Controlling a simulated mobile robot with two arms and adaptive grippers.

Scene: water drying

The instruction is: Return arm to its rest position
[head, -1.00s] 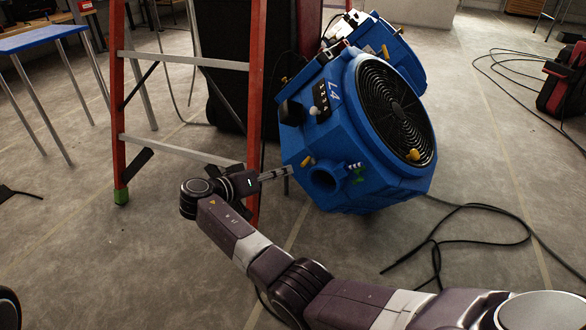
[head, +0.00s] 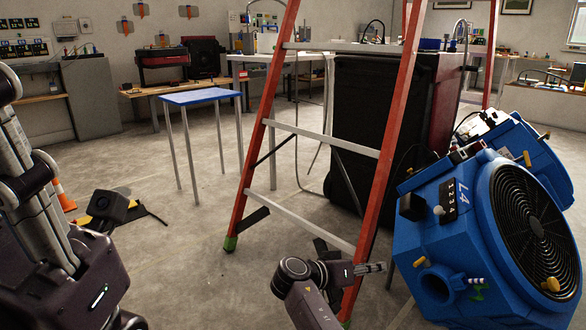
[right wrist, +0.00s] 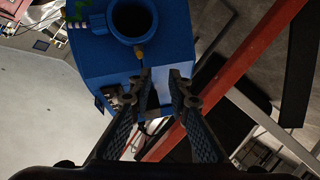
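My right gripper (head: 383,267) is low in the middle of the head view, just left of a blue air mover (head: 430,250) marked L4. In the right wrist view its two fingers (right wrist: 160,78) are apart by a narrow gap with nothing between them. The blue air mover (right wrist: 165,60) lies beyond the fingertips, its round port at the top. I cannot tell whether the fingertips touch it. My left arm (head: 45,200) stands raised at the left edge of the head view. I make out no left gripper fingers.
An orange stepladder (head: 380,165) stands behind my right gripper, close to it. A large black case (head: 368,130) is behind the ladder. A small blue-topped table (head: 200,96) stands left of it. An orange cone (head: 62,195) is beside my left arm. Open floor lies between.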

